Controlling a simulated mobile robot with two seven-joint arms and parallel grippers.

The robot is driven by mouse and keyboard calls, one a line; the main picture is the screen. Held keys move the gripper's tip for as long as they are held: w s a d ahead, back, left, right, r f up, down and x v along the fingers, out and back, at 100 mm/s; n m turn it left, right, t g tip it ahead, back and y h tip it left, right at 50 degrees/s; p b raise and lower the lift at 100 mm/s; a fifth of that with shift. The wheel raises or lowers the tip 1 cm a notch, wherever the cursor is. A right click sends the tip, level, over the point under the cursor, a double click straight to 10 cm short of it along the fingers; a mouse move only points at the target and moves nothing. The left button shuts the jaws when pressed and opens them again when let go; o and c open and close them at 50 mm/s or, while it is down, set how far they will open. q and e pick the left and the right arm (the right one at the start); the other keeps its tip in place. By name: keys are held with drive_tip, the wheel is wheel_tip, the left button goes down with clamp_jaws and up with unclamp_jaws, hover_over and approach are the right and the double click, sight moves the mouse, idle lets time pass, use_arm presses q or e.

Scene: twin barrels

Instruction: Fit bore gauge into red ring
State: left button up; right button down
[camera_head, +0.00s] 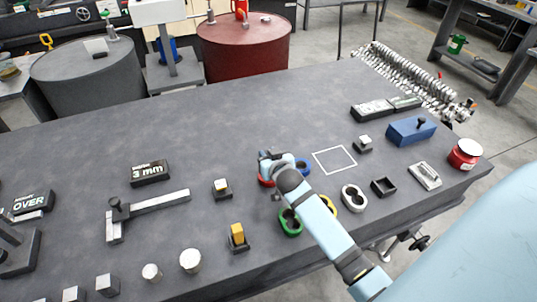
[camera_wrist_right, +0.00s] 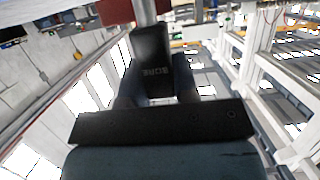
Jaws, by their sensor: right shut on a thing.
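My right gripper (camera_head: 274,166) is over the middle of the grey table, where its arm hides much of what lies beneath. In the right wrist view the gripper (camera_wrist_right: 156,100) is shut on the bore gauge, a dark block (camera_wrist_right: 152,62) lettered "BORE" with a metal rod (camera_wrist_right: 145,12) running out of the top of the picture. The red ring (camera_head: 265,182) shows only as a sliver beside my gripper in the head view. I cannot tell whether the gauge touches it. My left gripper is not in view.
A blue ring (camera_head: 303,167), green ring (camera_head: 290,224), yellow ring (camera_head: 328,204) and white ring (camera_head: 353,198) lie around my right arm. A caliper (camera_head: 160,202), a "3 mm" block (camera_head: 150,173) and small metal pieces stand left. The table's back middle is clear.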

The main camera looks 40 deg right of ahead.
drive_tip(key=shift+f, duration=0.35)
drive_tip(key=shift+f+b, duration=0.5)
drive_tip(key=shift+f, duration=0.25)
drive_tip(key=c, duration=0.8)
unclamp_jaws()
drive_tip(key=shift+r, duration=0.1)
wheel_tip(320, 180, up, 20)
drive_tip(key=p, duration=0.2)
